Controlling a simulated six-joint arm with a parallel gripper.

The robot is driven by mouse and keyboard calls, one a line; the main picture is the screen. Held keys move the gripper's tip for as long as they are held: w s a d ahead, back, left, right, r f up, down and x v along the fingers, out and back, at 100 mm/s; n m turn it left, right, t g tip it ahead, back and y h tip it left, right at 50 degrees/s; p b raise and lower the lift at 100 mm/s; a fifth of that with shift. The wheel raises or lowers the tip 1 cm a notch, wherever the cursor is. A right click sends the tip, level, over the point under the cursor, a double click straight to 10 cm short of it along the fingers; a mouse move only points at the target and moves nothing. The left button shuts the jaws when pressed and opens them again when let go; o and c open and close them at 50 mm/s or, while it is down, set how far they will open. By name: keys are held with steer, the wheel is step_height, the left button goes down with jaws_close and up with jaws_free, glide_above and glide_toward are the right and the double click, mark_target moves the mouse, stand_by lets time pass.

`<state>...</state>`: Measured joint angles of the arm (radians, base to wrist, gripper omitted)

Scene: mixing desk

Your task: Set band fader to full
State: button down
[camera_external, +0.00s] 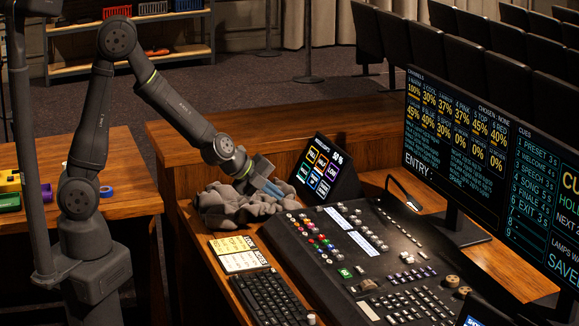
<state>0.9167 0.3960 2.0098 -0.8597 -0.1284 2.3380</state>
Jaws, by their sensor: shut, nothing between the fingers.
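The mixing desk (290,238) is a dark sloped console with rows of coloured buttons, white label strips and small slider caps. I cannot tell which slider is the band fader; the labels are too small to read. My gripper (276,192) is shut and empty. It points down to the right at the desk's far left corner, by a crumpled grey cloth (235,207) and a dark tilted touch panel (325,170) with coloured tiles. I cannot tell whether its tips touch anything.
Two monitors (455,135) stand at the right. A keyboard (268,298) and a printed card (238,253) lie left of the desk. A bent lamp (404,193) rises behind it. A side table (80,150) with coloured items stands at the left.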

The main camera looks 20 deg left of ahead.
steer(key=shift+w+d+f, duration=0.25)
steer(key=shift+f, duration=0.05)
steer(key=shift+d, duration=0.15)
steer(key=t+h, duration=0.2)
glide_toward(354, 212)
steer(key=x, duration=0.6)
steer(key=shift+d, duration=0.25)
